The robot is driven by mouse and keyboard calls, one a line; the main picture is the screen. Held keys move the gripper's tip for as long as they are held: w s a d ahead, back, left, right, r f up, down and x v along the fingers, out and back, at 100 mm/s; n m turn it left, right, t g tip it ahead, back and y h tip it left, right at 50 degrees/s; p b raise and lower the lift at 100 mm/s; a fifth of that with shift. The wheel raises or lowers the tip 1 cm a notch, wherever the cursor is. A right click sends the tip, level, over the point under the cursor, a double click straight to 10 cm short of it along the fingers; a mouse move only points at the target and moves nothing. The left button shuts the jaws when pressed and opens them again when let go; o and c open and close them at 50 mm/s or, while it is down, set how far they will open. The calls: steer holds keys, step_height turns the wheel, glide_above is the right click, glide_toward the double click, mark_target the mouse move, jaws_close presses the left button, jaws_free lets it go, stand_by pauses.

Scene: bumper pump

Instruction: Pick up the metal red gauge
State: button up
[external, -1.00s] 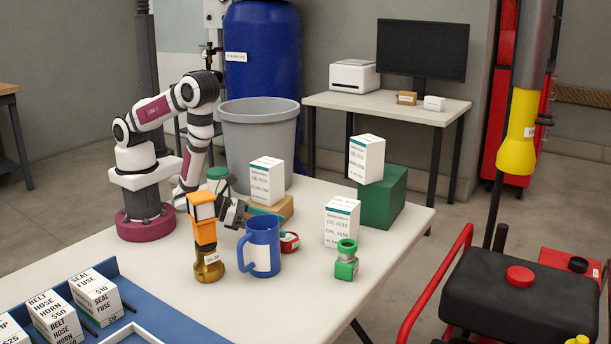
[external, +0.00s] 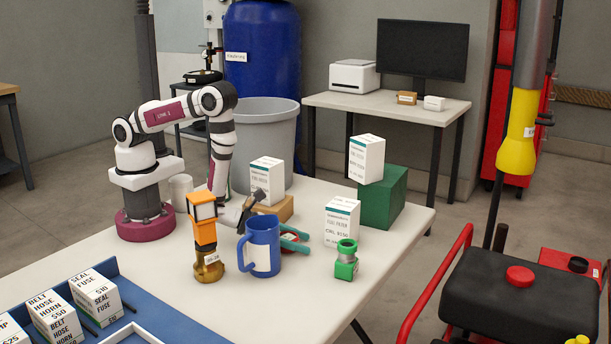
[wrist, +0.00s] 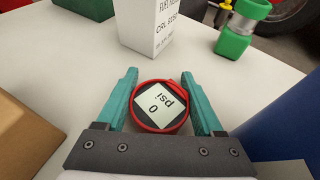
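In the external view my gripper (external: 294,240) is low over the table behind the blue mug, and the red gauge (external: 296,237) shows only partly between the fingers.
A blue mug (external: 262,247) stands just in front of my gripper, with an orange-and-brass part (external: 205,240) to its left. A white box (external: 342,223) and a green fitting (external: 346,262) stand to the right. A cardboard box (wrist: 28,138) lies close on the wrist view's left.

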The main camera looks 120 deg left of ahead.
steer(key=c, duration=0.5)
steer(key=shift+r, duration=0.1)
